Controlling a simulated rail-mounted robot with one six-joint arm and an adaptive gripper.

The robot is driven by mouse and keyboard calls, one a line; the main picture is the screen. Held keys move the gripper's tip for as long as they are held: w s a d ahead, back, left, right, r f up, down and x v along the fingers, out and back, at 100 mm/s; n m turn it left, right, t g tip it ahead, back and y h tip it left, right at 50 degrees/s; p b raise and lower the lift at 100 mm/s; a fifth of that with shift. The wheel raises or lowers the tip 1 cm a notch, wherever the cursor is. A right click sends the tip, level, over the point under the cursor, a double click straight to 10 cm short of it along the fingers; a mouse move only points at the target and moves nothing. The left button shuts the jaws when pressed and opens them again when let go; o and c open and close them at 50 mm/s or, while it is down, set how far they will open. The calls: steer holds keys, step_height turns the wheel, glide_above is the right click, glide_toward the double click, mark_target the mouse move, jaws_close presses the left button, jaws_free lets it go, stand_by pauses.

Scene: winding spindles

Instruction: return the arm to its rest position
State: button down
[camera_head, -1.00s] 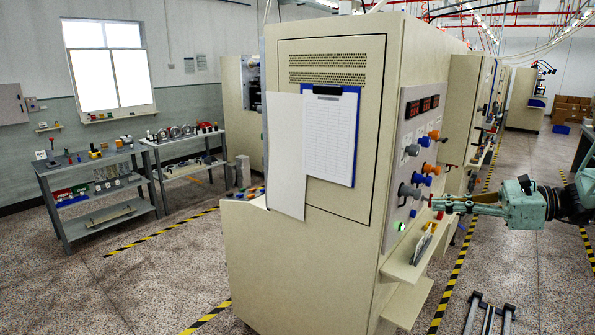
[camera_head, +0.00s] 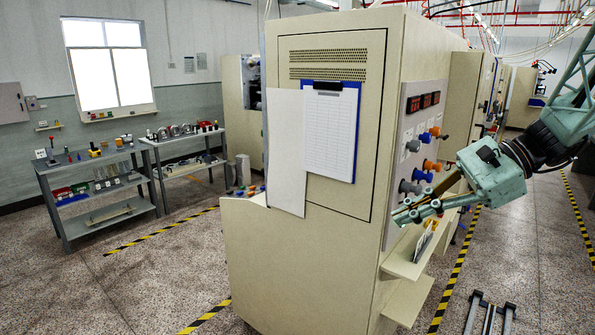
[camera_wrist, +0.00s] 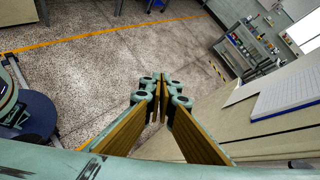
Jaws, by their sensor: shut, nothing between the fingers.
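My gripper (camera_head: 418,213) is at the right side of the beige winding machine (camera_head: 320,240), in front of the lower part of its control panel (camera_head: 408,150). It points left and slightly down, and in this view its tip overlaps the panel's lower edge; I cannot tell whether it touches. In the wrist view my gripper (camera_wrist: 164,85) has its fingertips together with nothing between them. The machine's pale side fills the lower right of that view. My arm comes down from the upper right. The panel's lower knobs and buttons are partly hidden behind my gripper.
A clipboard (camera_head: 330,130) hangs on the machine's near face. Shelves (camera_head: 415,265) stick out below my gripper. Several coloured knobs (camera_head: 421,175) stick out of the panel. The aisle floor (camera_head: 520,240) to the right is mostly clear. Two grey tables (camera_head: 95,195) stand far left.

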steer(key=s+a+n+h+b, duration=0.1)
steer(key=s+a+n+h, duration=0.15)
steer(key=s, duration=0.55)
steer(key=s+a+f+n+g+h+b, duration=0.1)
steer(key=s+a+n+h, duration=0.2)
steer(key=s, duration=0.6)
steer(key=s+a+n+h, duration=0.15)
steer(key=s+n, duration=0.25)
steer(key=s, duration=0.4)
steer(key=s+d+f+n+t+h+b, duration=0.1)
steer(key=s+d+f+n+t+h, duration=0.1)
steer(key=s, duration=0.7)
steer(key=shift+s+d+n+t+h+b, duration=0.4)
steer(key=shift+d+n+h, duration=0.55)
steer(key=shift+n, duration=0.9)
steer(key=shift+d, duration=0.1)
